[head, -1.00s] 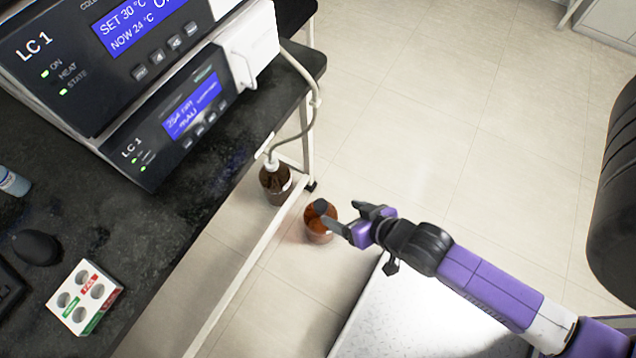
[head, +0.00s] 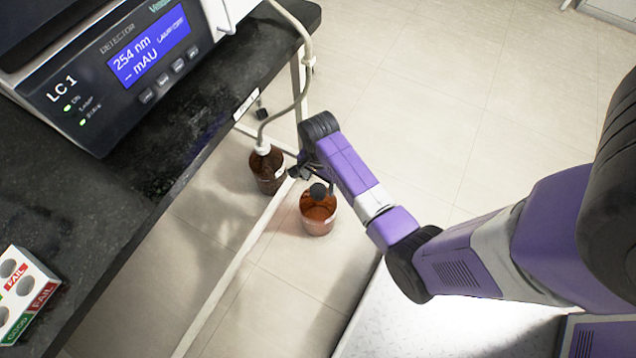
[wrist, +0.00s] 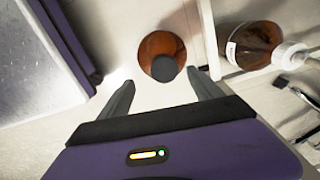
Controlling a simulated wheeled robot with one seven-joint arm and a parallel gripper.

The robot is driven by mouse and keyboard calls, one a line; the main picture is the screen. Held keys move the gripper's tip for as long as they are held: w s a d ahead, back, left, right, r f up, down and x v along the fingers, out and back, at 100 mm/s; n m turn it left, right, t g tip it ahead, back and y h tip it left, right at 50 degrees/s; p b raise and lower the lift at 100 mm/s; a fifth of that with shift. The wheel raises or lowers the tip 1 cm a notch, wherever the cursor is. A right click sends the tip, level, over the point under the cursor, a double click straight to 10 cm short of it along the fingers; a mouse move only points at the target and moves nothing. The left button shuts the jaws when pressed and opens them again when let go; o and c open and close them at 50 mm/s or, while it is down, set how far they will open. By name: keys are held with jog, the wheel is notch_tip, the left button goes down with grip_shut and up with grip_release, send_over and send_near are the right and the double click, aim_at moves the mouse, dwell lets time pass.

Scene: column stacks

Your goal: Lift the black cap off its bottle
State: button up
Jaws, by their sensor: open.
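The amber bottle (head: 318,215) stands upright on the floor in the head view, with its black cap (head: 318,191) on top. In the wrist view the bottle (wrist: 160,50) and its black cap (wrist: 164,68) lie just beyond the fingertips, between their lines. My gripper (wrist: 166,88) is open and empty, its two dark fingers spread to either side below the cap. In the head view my gripper (head: 304,174) is close above and to the left of the cap, partly hidden by my wrist. I cannot tell its exact height over the cap.
A second amber bottle (head: 267,170) with a white cap and tube stands to the left, near the bench frame rail (head: 240,262). It also shows at right in the wrist view (wrist: 255,45). The black bench (head: 150,170) with instruments overhangs at left. Open floor lies behind.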

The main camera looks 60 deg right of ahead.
aim_at(318, 190)
jog(key=f+b, duration=0.1)
jog(key=f, duration=0.1)
jog(key=f+b, duration=0.1)
jog(key=f, duration=0.1)
jog(key=f+b, duration=0.1)
jog(key=f, duration=0.1)
jog(key=shift+w+d+f, duration=0.3)
jog(key=shift+w+f, duration=0.05)
jog(key=c, duration=1.4)
